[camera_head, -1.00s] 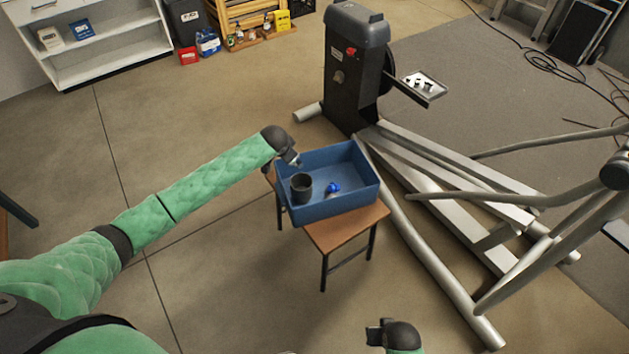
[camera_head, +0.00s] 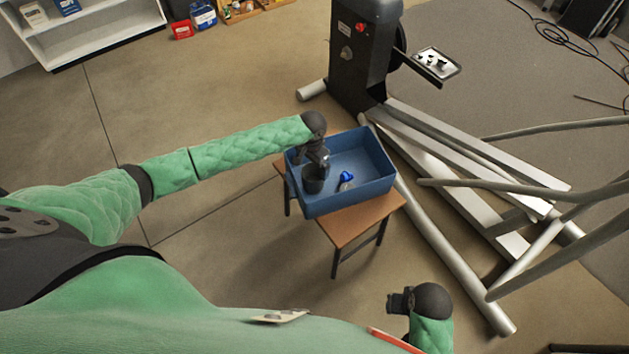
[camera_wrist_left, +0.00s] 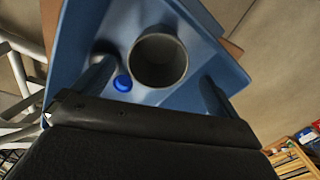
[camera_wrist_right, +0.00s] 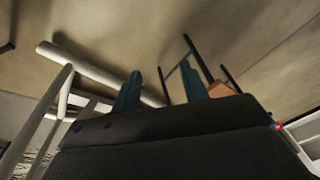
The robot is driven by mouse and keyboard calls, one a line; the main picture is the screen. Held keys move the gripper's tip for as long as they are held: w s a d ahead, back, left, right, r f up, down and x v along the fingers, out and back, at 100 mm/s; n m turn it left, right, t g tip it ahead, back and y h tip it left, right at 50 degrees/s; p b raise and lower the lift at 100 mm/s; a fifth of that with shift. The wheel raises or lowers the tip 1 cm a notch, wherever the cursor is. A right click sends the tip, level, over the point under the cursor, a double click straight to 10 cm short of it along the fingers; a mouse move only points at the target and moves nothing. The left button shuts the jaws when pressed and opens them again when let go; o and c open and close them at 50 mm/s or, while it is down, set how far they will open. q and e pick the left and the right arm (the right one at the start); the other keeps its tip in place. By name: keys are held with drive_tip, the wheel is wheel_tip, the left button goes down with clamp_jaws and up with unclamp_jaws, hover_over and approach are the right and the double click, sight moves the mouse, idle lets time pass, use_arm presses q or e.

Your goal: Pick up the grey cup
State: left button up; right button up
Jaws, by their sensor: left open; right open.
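The grey cup (camera_head: 312,181) stands upright in the left part of a blue bin (camera_head: 350,203). In the left wrist view the cup (camera_wrist_left: 158,62) shows its open, empty mouth, ahead of and between the fingers. My left gripper (camera_head: 318,165) is over the bin at the cup, pointing down and open. Its two fingers (camera_wrist_left: 155,90) spread to either side of the cup; I cannot tell if they touch it. My right gripper (camera_head: 390,302) is open and empty, low at the front right, away from the bin. It also shows in the right wrist view (camera_wrist_right: 162,88).
A small blue-capped object (camera_head: 346,178) lies in the bin right of the cup. The bin sits on a small wooden table (camera_head: 350,226). A large elliptical machine (camera_head: 362,60) with long rails (camera_head: 470,270) stands behind and to the right. Floor left of the table is clear.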

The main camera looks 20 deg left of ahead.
sight(313, 176)
use_arm(q)
wheel_tip(313, 176, down, 3)
drive_tip(key=shift+w+a+r, duration=0.1)
drive_tip(key=shift+r, duration=0.1)
drive_tip(key=shift+d+f+p, duration=0.15)
drive_tip(key=shift+f+p, duration=0.35)
drive_tip(key=shift+f, duration=0.8)
drive_tip(key=shift+d+f+p, duration=0.1)
drive_tip(key=shift+f+p, duration=0.4)
drive_tip(key=shift+f, duration=0.8)
drive_tip(key=c, duration=1.1)
use_arm(e)
wheel_tip(313, 176, down, 9)
use_arm(q)
drive_tip(key=shift+r, duration=0.1)
use_arm(e)
drive_tip(key=shift+w, duration=0.1)
